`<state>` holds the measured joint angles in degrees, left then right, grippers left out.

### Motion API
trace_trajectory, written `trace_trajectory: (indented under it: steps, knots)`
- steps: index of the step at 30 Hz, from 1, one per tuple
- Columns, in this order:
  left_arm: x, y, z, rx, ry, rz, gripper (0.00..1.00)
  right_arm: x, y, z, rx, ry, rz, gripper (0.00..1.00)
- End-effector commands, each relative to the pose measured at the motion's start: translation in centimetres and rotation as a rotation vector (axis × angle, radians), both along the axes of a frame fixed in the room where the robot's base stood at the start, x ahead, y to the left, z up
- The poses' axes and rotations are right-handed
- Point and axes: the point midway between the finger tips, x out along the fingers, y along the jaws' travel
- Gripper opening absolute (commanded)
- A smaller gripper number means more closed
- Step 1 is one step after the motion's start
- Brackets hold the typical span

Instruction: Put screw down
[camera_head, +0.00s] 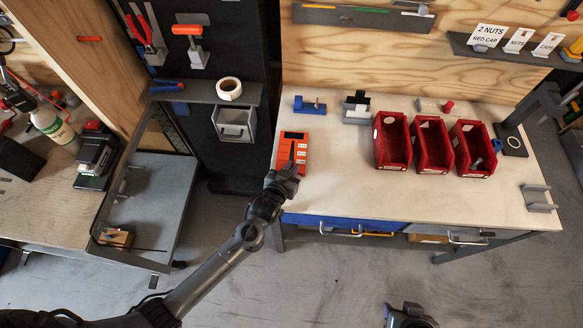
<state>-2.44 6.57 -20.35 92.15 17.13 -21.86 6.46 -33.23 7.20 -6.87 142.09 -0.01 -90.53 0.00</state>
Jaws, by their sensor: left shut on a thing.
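My left gripper (285,178) is at the left front edge of the workbench (330,195), just in front of an orange device (292,150). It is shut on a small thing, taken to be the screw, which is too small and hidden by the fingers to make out. Three red bins (392,140) stand side by side on the bench. A small grey piece (477,163) shows in the rightmost red bin (472,148). Part of my right arm, with its gripper (410,316), shows at the bottom edge, away from the bench; its fingers are not clear.
A blue part (310,106) and a grey holder (356,108) stand at the bench's back left. A grey bracket (538,198) is at the right end. The bench front centre is clear. A black tool panel with a tape roll (229,88) stands left.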

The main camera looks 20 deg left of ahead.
Motion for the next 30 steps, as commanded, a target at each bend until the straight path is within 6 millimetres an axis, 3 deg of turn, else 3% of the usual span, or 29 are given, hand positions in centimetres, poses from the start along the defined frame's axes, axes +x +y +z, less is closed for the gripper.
trace_trajectory:
  steps: [1,5,17,23,30]
  knots:
    - [0.0,0.0,0.0,0.000,0.000,0.000,0.20,0.0,0.0,0.0,-0.001,0.000,0.001,0.43]
    - [0.0,0.0,0.0,0.000,0.000,0.000,0.40,0.0,0.0,0.0,-0.001,0.000,0.001,0.43]
    - [-0.2,0.0,0.4,0.000,0.000,0.000,0.41,0.0,0.1,0.2,0.004,0.000,-0.003,0.43]
    - [-2.5,0.0,1.3,0.000,0.001,-0.001,0.41,0.0,0.2,0.5,0.008,0.000,-0.006,0.43]
    - [-6.6,0.1,2.9,0.000,0.002,-0.001,0.41,0.0,0.2,1.0,0.009,0.000,-0.005,0.43]
